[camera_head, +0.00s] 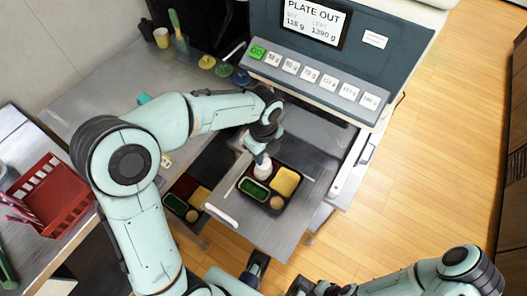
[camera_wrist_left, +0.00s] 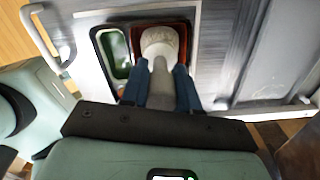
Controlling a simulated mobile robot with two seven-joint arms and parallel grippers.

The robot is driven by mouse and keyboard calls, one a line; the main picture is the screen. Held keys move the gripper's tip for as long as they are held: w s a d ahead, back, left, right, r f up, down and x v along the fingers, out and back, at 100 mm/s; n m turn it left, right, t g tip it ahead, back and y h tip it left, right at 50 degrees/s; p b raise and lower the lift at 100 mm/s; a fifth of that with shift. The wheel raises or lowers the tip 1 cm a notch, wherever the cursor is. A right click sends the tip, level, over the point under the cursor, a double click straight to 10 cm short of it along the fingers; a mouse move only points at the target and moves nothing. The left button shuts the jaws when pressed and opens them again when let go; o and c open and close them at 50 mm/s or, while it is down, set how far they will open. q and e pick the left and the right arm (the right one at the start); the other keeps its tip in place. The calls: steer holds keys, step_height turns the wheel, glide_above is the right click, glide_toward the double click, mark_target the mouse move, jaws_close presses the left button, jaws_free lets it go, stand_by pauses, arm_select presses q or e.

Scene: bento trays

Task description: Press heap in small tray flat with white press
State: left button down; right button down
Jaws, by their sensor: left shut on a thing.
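My left gripper (camera_head: 262,150) is shut on the white press. The press (camera_head: 262,170) is upright with its head down at the upper part of the black bento tray (camera_head: 246,199). In the left wrist view the blue fingers (camera_wrist_left: 159,76) grip the press's grey handle, and its round pale head (camera_wrist_left: 160,40) is over or in a dark compartment with a reddish rim. I cannot tell whether it touches the food; any heap under it is hidden. The tray also holds green, yellow and round tan food.
A second filled tray (camera_head: 178,190) lies lower left of the steel shelf (camera_head: 272,238). The PLATE OUT display (camera_head: 313,22) and button panel (camera_head: 315,78) stand behind. A red basket (camera_head: 65,200) is at left. Yellow and blue round tools (camera_head: 224,69) lie on the back counter.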

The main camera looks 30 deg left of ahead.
arm_select(q)
steer(key=shift+f, duration=0.35)
arm_select(e)
steer(key=shift+f, duration=0.25)
arm_select(q)
steer(key=shift+f, duration=1.15)
arm_select(e)
steer(key=shift+r, duration=0.3)
stand_by(4.0)
arm_select(q)
steer(key=shift+r, duration=0.1)
arm_select(e)
steer(key=shift+r, duration=0.1)
